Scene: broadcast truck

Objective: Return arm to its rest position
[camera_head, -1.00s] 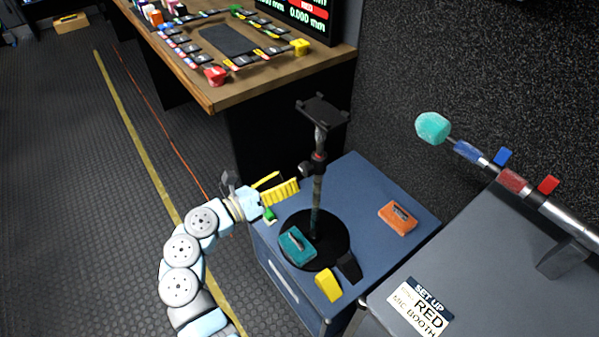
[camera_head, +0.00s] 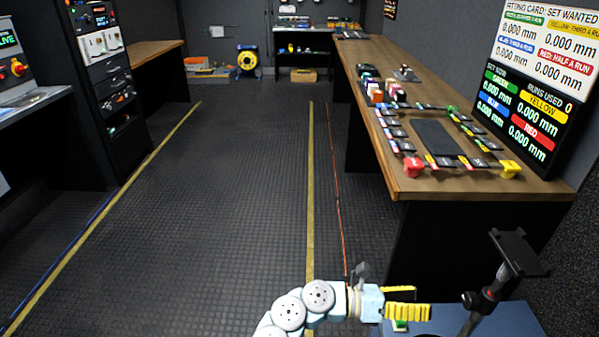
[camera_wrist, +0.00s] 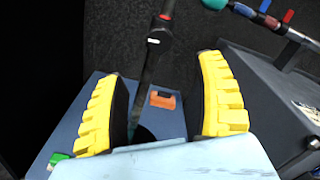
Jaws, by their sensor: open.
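My arm is bent low at the bottom of the head view, with my gripper (camera_head: 420,301) over the near-left edge of the blue cabinet top (camera_head: 440,322). Its yellow ribbed fingers are apart. In the wrist view my gripper (camera_wrist: 160,75) is open with nothing held between the fingers. The black stand (camera_wrist: 154,55) shows beyond the fingers and rises from the cabinet, with no visible contact. Its upper plate (camera_head: 518,250) is to the right of my gripper in the head view. The lower arm is cut off by the frame.
An orange block (camera_wrist: 163,100) lies on the cabinet, and a green piece (camera_wrist: 58,160) shows at lower left. A wooden desk (camera_head: 450,182) with coloured pieces and a screen (camera_head: 530,85) stands behind. Dark floor (camera_head: 220,210) to the left is open.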

